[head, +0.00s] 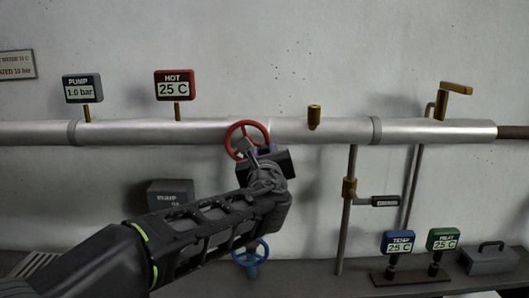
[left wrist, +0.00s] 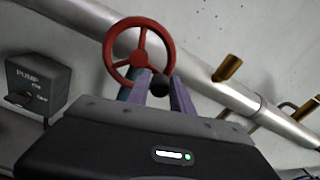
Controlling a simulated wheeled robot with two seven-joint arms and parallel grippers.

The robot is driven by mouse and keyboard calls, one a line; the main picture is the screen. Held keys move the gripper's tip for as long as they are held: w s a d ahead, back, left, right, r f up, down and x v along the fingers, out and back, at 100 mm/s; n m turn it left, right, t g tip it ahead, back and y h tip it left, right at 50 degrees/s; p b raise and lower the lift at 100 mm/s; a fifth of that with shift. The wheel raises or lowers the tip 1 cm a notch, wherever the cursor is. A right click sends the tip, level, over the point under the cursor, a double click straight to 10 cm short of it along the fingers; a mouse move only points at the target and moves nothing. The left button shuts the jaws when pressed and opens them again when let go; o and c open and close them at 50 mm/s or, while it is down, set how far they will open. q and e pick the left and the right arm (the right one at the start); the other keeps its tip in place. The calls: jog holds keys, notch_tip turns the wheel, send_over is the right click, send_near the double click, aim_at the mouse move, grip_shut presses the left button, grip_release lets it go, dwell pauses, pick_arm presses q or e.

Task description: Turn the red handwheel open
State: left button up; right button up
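The red handwheel (head: 246,124) is mounted on the front of the silver pipe, left of the middle in the head view. In the left wrist view the red handwheel (left wrist: 113,48) shows above my gripper, with its spokes and a dark round knob (left wrist: 160,86) at its lower edge. My left gripper (head: 262,150) is at the wheel's lower right in the head view. Its two purple-grey fingers (left wrist: 161,80) stand apart with the knob between them in the wrist view; I see no firm contact. My right gripper is not in view.
The silver pipe (head: 420,130) runs across the wall. A HOT gauge (head: 175,85) and a PUMP gauge (head: 83,89) stand above it. A grey PUMP box (head: 170,194) and a blue valve wheel (head: 250,254) are below. A brass stub (head: 314,117) is right of the handwheel.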

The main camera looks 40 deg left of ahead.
pick_arm(q)
grip_shut()
dwell(0.3)
